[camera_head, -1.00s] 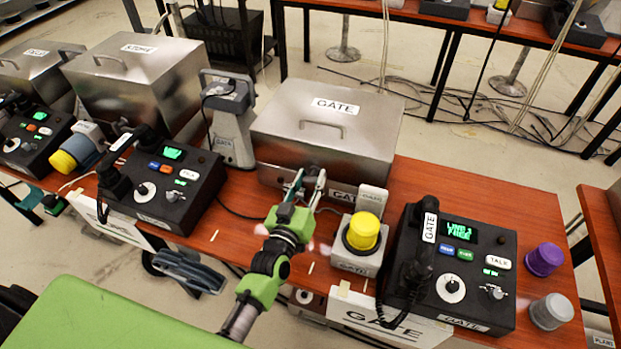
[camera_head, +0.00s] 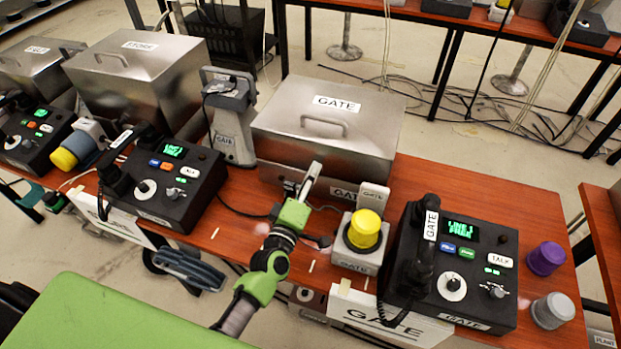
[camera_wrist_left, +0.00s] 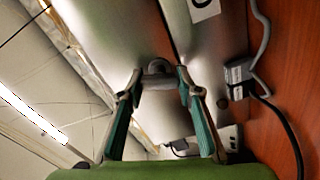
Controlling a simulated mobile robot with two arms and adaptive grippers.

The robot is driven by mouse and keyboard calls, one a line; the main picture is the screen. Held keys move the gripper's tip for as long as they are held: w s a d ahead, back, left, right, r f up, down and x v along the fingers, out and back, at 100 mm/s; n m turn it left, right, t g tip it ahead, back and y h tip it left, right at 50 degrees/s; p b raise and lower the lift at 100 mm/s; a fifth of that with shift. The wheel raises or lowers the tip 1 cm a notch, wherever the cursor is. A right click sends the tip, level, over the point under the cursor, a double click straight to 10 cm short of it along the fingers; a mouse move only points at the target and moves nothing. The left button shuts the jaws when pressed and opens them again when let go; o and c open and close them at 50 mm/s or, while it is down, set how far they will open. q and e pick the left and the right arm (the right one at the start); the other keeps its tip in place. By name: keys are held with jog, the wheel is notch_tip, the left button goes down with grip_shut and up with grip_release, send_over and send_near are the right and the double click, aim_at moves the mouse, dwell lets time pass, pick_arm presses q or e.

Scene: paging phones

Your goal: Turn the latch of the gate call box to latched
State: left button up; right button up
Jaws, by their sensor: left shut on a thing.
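The gate call box (camera_head: 275,145) is a metal box with a handled lid and a GATE label, standing on the red-brown table. My left gripper (camera_head: 311,178) is at its front face, seen nearly edge-on in the head view. In the left wrist view, the gripper's two fingers (camera_wrist_left: 158,88) are shut on the grey latch (camera_wrist_left: 157,67), which lies between the fingertips against the metal box (camera_wrist_left: 105,35). The latch is hidden behind the gripper in the head view, so I cannot tell its exact angle there. My right gripper is not in view.
A yellow-topped beacon (camera_head: 364,229) and a GATE desk phone (camera_head: 460,265) stand to the right of my gripper. A grey handset unit (camera_head: 233,130) stands left of the box. Purple (camera_head: 545,259) and grey (camera_head: 552,311) knobs sit at the right edge.

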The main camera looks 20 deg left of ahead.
pick_arm(q)
jog(key=shift+n+b, duration=0.35)
jog(key=shift+n, duration=1.55)
jog(key=o, duration=1.1)
jog(key=s, duration=1.2)
jog(key=shift+a, duration=0.25)
jog(key=shift+f, duration=0.1)
